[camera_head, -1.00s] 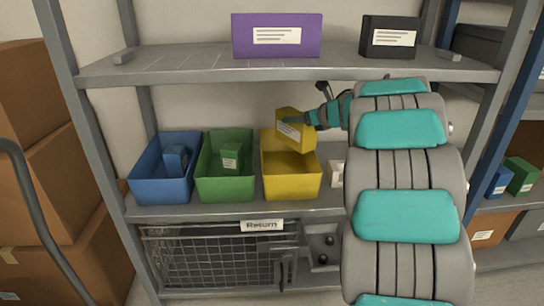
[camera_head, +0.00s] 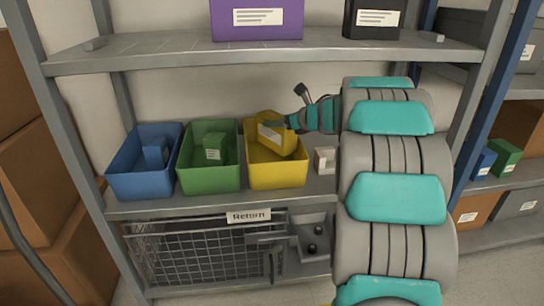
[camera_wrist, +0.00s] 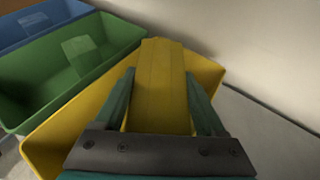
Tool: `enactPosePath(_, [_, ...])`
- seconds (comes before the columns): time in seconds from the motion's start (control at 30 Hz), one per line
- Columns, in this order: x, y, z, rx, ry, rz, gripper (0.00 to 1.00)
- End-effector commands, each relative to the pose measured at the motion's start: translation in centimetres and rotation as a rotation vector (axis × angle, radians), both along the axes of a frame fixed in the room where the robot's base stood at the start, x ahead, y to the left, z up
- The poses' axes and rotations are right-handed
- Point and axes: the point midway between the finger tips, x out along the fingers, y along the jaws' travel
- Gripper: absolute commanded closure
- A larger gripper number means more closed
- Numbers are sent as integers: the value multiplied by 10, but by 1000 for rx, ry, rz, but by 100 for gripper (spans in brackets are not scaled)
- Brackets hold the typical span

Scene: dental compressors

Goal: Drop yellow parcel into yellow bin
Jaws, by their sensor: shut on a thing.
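My gripper (camera_head: 288,122) is shut on the yellow parcel (camera_head: 272,133), which has a white label on its side. The parcel is tilted and sits at the mouth of the yellow bin (camera_head: 277,177), its lower part inside the rim outline. In the wrist view the parcel (camera_wrist: 161,85) is between my two fingers, with the yellow bin (camera_wrist: 50,142) around and below it. I cannot tell whether the parcel touches the bin.
A green bin (camera_head: 209,181) and a blue bin (camera_head: 140,185), each with a matching parcel, stand to the left on the same shelf. A small white box (camera_head: 325,160) stands right of the yellow bin. The upper shelf (camera_head: 180,50) is above, and a wire basket (camera_head: 190,255) below.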

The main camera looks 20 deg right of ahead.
Motion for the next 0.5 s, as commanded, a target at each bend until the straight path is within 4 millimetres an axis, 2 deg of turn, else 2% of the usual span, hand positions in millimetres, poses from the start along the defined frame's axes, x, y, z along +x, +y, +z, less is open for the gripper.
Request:
enactPosePath(0.13, [0, 0, 1, 0, -1, 0, 100])
enactPosePath(0.17, [0, 0, 1, 0, -1, 0, 25])
enactPosePath(0.4, [0, 0, 1, 0, 0, 0, 0])
enactPosePath(0.5, [0, 0, 0, 0, 0, -1, 0])
